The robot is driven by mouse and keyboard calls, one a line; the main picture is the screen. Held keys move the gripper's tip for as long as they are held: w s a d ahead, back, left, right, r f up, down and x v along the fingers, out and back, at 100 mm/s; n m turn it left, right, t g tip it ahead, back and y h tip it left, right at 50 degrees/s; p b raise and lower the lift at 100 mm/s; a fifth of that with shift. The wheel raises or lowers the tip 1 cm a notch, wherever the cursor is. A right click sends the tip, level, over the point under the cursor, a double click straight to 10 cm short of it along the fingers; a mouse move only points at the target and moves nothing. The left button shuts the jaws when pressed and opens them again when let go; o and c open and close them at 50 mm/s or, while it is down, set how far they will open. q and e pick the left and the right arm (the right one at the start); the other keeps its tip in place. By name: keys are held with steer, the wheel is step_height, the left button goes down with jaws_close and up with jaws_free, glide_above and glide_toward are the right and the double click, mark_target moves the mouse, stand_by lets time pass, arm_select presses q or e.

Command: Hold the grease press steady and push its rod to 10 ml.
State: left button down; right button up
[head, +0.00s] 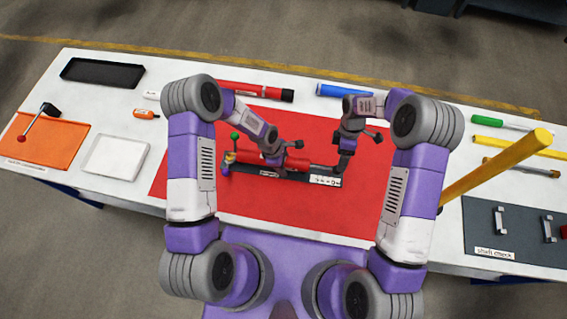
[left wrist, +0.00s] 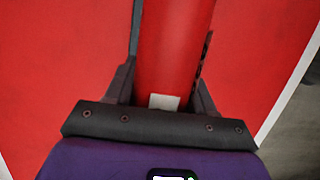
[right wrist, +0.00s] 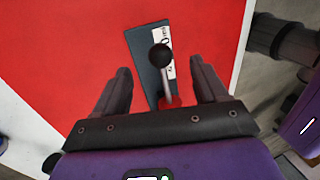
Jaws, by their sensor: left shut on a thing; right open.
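The grease press lies on the red mat (head: 215,190), its red barrel (head: 248,157) along a black base (head: 240,172) with a white marked label (head: 325,181). My left gripper (head: 272,152) is shut on the barrel, which runs between its fingers in the left wrist view (left wrist: 175,45). My right gripper (head: 343,166) is open at the rod end. In the right wrist view a black ball knob (right wrist: 161,56) on a thin rod stands between the spread fingers, apart from both. The label (right wrist: 169,68) is partly covered by the knob; its reading is too small to tell.
Behind the press lie another red tube (head: 255,92) and a blue tube (head: 345,90). A green-capped tube (head: 490,120) and yellow tubes lie at the right. The mat before the press is clear.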

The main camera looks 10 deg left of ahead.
arm_select(q)
steer(key=shift+c, duration=1.5)
jaws_free()
steer(key=v, duration=1.2)
